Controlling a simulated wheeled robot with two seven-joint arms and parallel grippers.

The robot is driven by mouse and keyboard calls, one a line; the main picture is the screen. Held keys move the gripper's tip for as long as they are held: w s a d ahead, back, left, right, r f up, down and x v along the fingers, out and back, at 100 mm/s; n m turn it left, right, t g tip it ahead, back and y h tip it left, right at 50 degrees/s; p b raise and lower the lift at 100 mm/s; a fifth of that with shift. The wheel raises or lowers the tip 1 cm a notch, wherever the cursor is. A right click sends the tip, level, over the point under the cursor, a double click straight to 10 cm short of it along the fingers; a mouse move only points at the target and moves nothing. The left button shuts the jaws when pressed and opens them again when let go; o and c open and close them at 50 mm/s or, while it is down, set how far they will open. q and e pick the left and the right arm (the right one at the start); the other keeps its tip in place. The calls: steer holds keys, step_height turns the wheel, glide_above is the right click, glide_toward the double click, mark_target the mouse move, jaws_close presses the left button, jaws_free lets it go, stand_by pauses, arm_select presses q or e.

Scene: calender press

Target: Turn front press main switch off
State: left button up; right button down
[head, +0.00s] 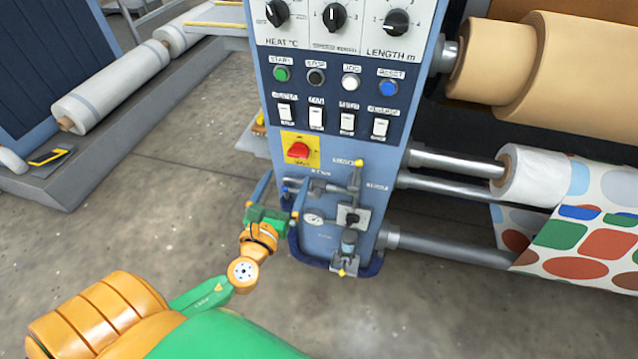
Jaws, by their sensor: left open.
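The main switch (299,151) is a red rotary knob on a square yellow plate, low on the left of the front press's blue control panel. The exact angle of its handle is too small to tell. My left gripper (283,186) is just below and left of the switch, in front of the panel's lower part. Its two blue fingers point up and are apart, with nothing seen between them. The gripper does not cover the switch. My right gripper is not in view.
Above the switch are white rocker switches (348,122), several push buttons (351,82) and dials (334,17). A valve and gauge assembly (350,216) juts out to the right of the gripper. Rollers (480,253) and patterned material (580,225) lie farther right. The floor (150,220) at left is clear.

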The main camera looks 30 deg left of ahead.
mark_target(297, 156)
arm_select(q)
steer(key=x, duration=0.6)
steer(key=shift+w+a+r, duration=0.1)
steer(key=shift+a+r, duration=0.05)
steer(key=shift+r, duration=0.05)
steer(key=shift+w, duration=0.45)
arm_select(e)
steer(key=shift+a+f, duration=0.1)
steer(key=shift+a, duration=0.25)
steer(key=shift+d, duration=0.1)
arm_select(q)
steer(key=c, duration=1.4)
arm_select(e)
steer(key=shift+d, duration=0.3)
